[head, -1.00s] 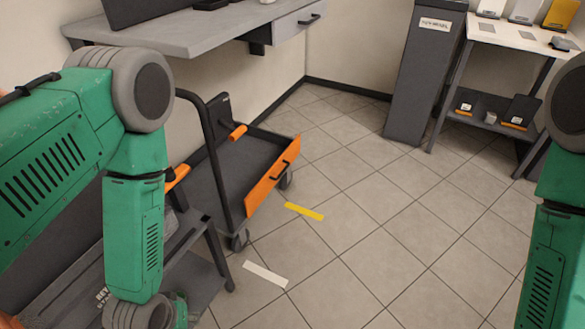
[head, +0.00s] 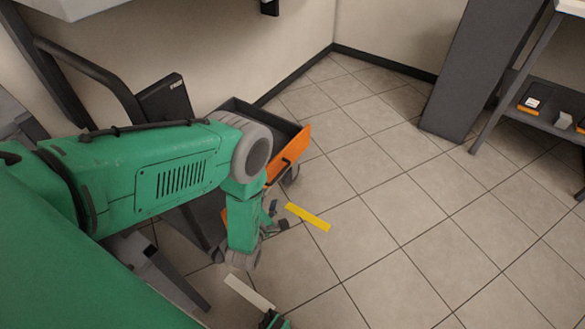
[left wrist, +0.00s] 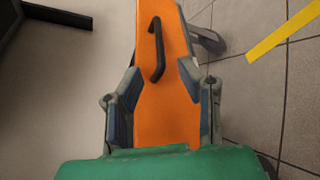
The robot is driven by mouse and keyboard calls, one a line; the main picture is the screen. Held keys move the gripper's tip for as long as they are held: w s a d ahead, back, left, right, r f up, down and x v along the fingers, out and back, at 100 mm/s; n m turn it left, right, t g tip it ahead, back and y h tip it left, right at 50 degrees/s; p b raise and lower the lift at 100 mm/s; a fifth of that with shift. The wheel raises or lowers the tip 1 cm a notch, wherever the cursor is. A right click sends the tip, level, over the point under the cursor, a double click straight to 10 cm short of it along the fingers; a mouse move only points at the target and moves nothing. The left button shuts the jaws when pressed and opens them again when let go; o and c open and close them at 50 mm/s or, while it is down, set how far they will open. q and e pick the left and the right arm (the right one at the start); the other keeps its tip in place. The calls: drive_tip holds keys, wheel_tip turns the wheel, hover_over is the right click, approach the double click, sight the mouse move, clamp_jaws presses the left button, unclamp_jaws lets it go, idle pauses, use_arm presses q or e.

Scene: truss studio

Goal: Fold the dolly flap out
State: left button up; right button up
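The dolly (head: 240,107) stands on the floor by the wall, partly hidden behind my left arm. Its orange flap (head: 300,146) with a black handle stands up along the tray's near right edge. In the left wrist view the flap (left wrist: 167,110) runs up the middle, with its black handle (left wrist: 157,50) ahead of the fingertips. My left gripper (head: 278,217) is open, also seen in the left wrist view (left wrist: 163,82), with one finger on each side of the orange panel in the picture; I cannot tell whether they touch it. A bit of my right gripper (head: 273,320) shows at the bottom edge.
A yellow strip (head: 308,217) and a white strip (head: 248,291) lie on the tiled floor. A grey cabinet (head: 475,75) and a shelf table (head: 550,117) stand at the right. The floor between them and the dolly is clear.

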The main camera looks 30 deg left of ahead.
sight(280, 174)
use_arm(q)
drive_tip(key=b+x, duration=0.5)
drive_tip(key=x, duration=0.7)
drive_tip(key=shift+a+f, duration=0.1)
drive_tip(key=shift+w+a+b, duration=0.1)
drive_tip(key=shift+w+b, duration=0.35)
drive_tip(key=shift+w, duration=0.1)
clamp_jaws()
